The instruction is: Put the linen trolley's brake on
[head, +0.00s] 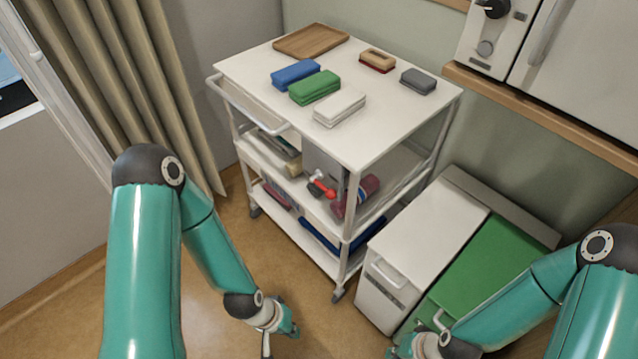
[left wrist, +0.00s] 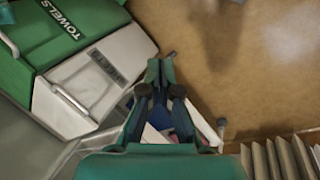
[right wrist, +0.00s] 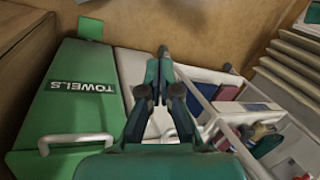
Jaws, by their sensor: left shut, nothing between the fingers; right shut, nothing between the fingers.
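The white linen trolley (head: 395,120) stands upright against the back wall, with a top, two lower shelves and casters. A grey panel (head: 322,165) on its middle level carries a red lever with a black hub (head: 323,187), which I take for the brake; its setting is unclear. My left gripper (head: 282,334) is shut and empty, low in front of the trolley and apart from the lever. Its fingers show in the left wrist view (left wrist: 160,68). My right gripper (head: 403,350) is shut and empty, low by the bins. Its fingers show in the right wrist view (right wrist: 163,56).
Folded cloths, blue (head: 295,74), green (head: 314,88) and white (head: 340,107), lie on the trolley's top near a wooden board (head: 310,40). A white bin (head: 425,235) and a green towels bin (head: 485,265) stand at right. A curtain (head: 150,75) hangs left. Floor in front is clear.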

